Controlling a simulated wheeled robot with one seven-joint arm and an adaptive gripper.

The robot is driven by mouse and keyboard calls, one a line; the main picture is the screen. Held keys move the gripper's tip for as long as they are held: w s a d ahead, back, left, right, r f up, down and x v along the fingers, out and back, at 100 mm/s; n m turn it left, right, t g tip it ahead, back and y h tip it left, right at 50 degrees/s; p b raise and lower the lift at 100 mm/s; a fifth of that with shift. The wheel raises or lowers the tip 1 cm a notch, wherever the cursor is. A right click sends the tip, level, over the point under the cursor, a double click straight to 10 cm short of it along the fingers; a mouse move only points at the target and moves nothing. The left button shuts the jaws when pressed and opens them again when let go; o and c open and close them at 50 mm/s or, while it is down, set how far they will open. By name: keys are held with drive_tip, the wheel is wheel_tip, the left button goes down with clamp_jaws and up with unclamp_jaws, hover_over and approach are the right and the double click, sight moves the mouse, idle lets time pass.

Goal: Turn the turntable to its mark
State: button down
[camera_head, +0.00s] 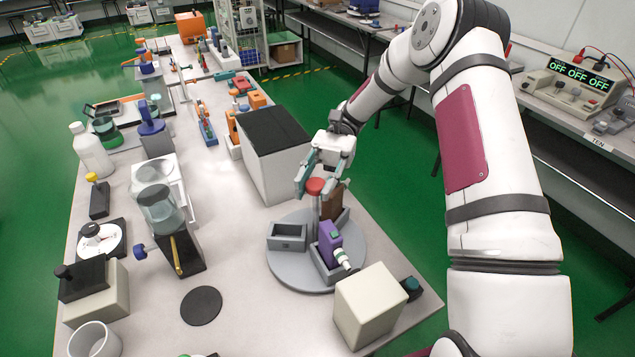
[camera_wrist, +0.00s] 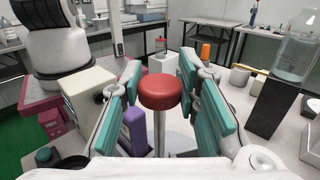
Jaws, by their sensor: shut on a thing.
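The turntable is a round grey disc (camera_head: 291,270) on the light bench. A post with a red knob (camera_head: 316,186) rises from its middle. My gripper (camera_head: 318,181) is at the top of this post, its teal-padded fingers on both sides of the knob and shut on it. The red knob (camera_wrist: 160,92) also shows between the pads in the wrist view. On the disc are a grey bin (camera_head: 286,239) at left, a purple device (camera_head: 329,241) in a bin at front right, and a brown block (camera_head: 335,199) behind, partly hidden. I cannot make out the mark.
A cream box (camera_head: 368,305) stands close to the disc's front right. A white box with a black top (camera_head: 271,145) stands close behind. A black round pad (camera_head: 201,305) lies front left. A dark stand with a glass beaker (camera_head: 160,208) is at left. Some bench is bare left of the disc.

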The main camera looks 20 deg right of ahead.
drive_tip(key=shift+n+h, duration=0.3)
drive_tip(key=shift+h, duration=0.1)
drive_tip(key=c, duration=1.2)
unclamp_jaws()
wheel_tip(320, 180, up, 10)
